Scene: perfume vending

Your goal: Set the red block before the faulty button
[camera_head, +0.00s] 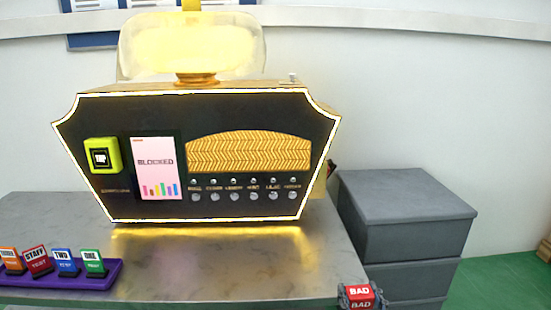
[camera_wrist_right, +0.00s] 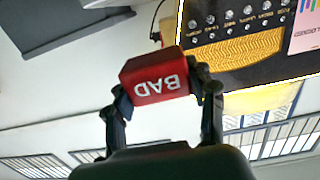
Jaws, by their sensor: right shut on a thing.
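The red block (camera_head: 360,297), marked "BAD", is held in my right gripper (camera_head: 358,300) at the lower right in the head view, by the counter's right edge. In the right wrist view the red block (camera_wrist_right: 156,78) sits between the two fingers of the right gripper (camera_wrist_right: 160,90), which are shut on it. The black vending machine (camera_head: 200,150) stands on the counter, its screen (camera_head: 158,168) reading "BLOCKED". A row of several round buttons (camera_head: 234,197) with small labels runs along its lower front. Which button is faulty I cannot tell. My left gripper is not in view.
A purple rack (camera_head: 75,278) with several coloured tags stands at the counter's left front. The grey counter (camera_head: 230,265) is clear before the buttons. Grey boxes (camera_head: 405,215) stand to the right, beyond the counter's edge.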

